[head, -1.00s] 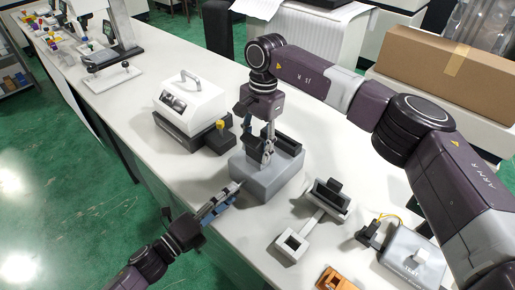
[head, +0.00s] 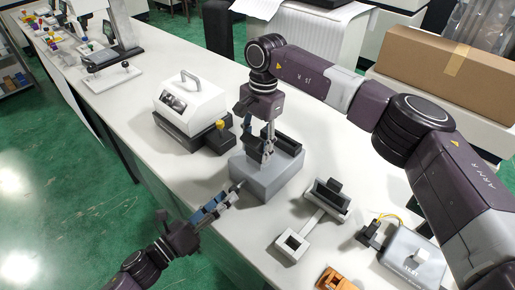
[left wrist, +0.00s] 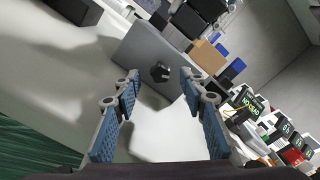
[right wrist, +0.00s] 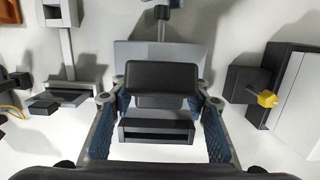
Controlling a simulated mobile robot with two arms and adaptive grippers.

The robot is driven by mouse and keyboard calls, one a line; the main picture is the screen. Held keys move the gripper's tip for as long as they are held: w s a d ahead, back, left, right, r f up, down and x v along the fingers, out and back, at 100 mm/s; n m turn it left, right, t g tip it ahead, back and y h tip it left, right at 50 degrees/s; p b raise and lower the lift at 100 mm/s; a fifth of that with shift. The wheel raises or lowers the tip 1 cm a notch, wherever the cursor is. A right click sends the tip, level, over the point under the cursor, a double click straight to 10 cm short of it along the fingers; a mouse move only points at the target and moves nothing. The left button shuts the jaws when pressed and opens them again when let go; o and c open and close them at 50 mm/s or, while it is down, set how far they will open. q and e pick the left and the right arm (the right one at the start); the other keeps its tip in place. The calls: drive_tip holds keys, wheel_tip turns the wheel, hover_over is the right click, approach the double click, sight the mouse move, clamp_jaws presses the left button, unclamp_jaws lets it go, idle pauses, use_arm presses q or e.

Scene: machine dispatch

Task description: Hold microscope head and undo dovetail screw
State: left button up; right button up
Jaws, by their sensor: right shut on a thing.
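The microscope head is a dark block (head: 289,144) in the top of a grey block (head: 268,183). In the right wrist view the dark block (right wrist: 162,76) stands between the fingers of my right gripper (right wrist: 160,98), which is shut on it from above. The dovetail screw looks like a small black knob (left wrist: 160,73) on the grey block's side face (left wrist: 145,45) in the left wrist view. My left gripper (left wrist: 160,88) is open, its blue-padded fingers apart with the knob ahead between them. In the head view my left gripper (head: 236,188) is beside the grey block's near-left corner.
A white instrument (head: 190,102) on a dark base with a yellow knob (head: 219,125) stands left of the grey block. A grey stand with a square-holed foot (head: 292,243), a grey box (head: 414,255) and an orange part (head: 341,280) lie to the right.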

use_arm(q)
drive_tip(key=m, duration=0.3)
drive_tip(key=shift+s+a+m, duration=0.1)
drive_tip(key=shift+m, duration=0.3)
drive_tip(key=m, duration=0.4)
drive_tip(key=shift+s+a, duration=0.1)
drive_tip(key=shift+w+d, duration=0.3)
drive_tip(key=shift+x, duration=2.1)
drive_tip(key=c, duration=1.1)
drive_tip(key=shift+o, duration=0.2)
